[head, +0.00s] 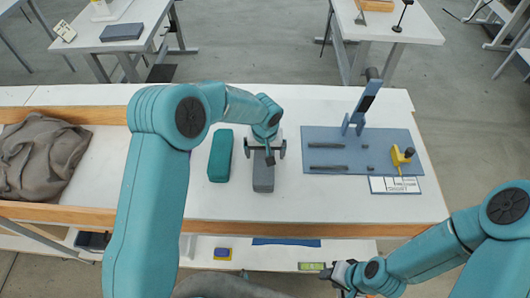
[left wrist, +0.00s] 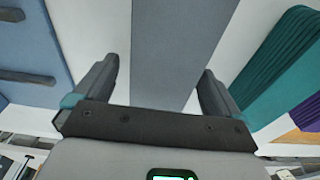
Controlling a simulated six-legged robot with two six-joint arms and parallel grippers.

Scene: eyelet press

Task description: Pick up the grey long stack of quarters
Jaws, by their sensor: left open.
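The grey long stack of quarters (head: 263,178) lies on the white bench, with its long side running from front to back. It also shows in the left wrist view (left wrist: 178,45), broad and grey, between the two fingers. My left gripper (head: 266,151) is open over the far part of the stack, one finger to each side. In the left wrist view its fingers (left wrist: 158,72) show gaps to the stack, and I cannot tell how far down they reach. My right gripper (head: 330,274) is low at the front, by the lower shelf; its jaws are too small to judge.
A green long stack (head: 221,155) lies close to the left of the grey one. A blue mat (head: 390,137) with a press, dark bars and a yellow tool (head: 401,156) is at right. A grey cloth (head: 40,155) lies far left. A lime-green item (head: 312,266) is by my right gripper.

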